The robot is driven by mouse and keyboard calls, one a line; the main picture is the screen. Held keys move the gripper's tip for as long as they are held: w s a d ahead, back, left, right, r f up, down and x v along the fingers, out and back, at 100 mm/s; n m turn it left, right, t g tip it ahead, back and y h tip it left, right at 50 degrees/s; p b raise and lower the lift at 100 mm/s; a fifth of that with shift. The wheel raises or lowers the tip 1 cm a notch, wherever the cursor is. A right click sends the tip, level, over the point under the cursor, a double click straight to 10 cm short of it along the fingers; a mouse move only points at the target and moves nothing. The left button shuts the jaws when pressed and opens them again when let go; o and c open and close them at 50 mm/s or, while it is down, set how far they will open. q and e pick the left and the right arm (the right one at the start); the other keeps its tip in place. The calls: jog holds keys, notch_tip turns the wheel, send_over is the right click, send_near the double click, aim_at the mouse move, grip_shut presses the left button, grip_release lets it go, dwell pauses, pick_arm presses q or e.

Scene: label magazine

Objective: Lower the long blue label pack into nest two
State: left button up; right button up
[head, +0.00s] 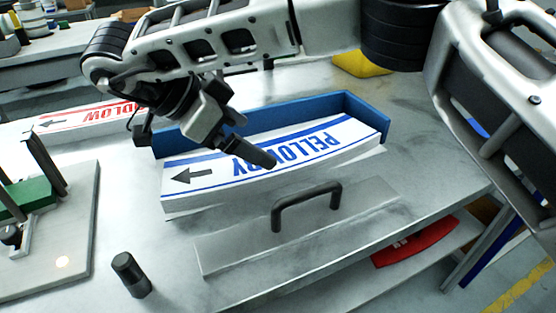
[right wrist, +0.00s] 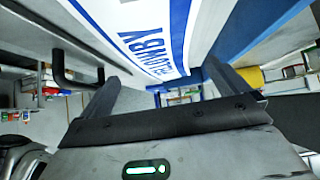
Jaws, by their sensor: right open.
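The long blue label pack (head: 310,150) is a thick white stack with blue lettering, blue stripes and a black arrow. It lies along the inside of a blue-walled nest (head: 365,108), open toward the front; its underside is hidden. The nest shows no readable number. My right gripper (head: 250,138) is open at the pack's left half, with one dark finger over the front part of its top and the other mostly hidden. In the right wrist view, the pack (right wrist: 150,22) stretches ahead between the open fingers (right wrist: 160,88), and I cannot tell whether they touch it. My left gripper is not in view.
A metal plate with a black handle (head: 306,205) lies in front of the nest. A black knob (head: 131,274) stands at the front left. A red label pack (head: 85,117) and a fixture with a green block (head: 32,198) are at left. A red piece (head: 415,242) lies on the lower shelf.

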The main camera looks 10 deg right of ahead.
aim_at(276, 153)
jog(key=shift+x, duration=3.1)
jog(key=shift+s, duration=0.2)
jog(key=shift+c, duration=0.3)
jog(key=c, duration=1.1)
jog(key=shift+c, duration=0.2)
jog(key=shift+r, duration=0.15)
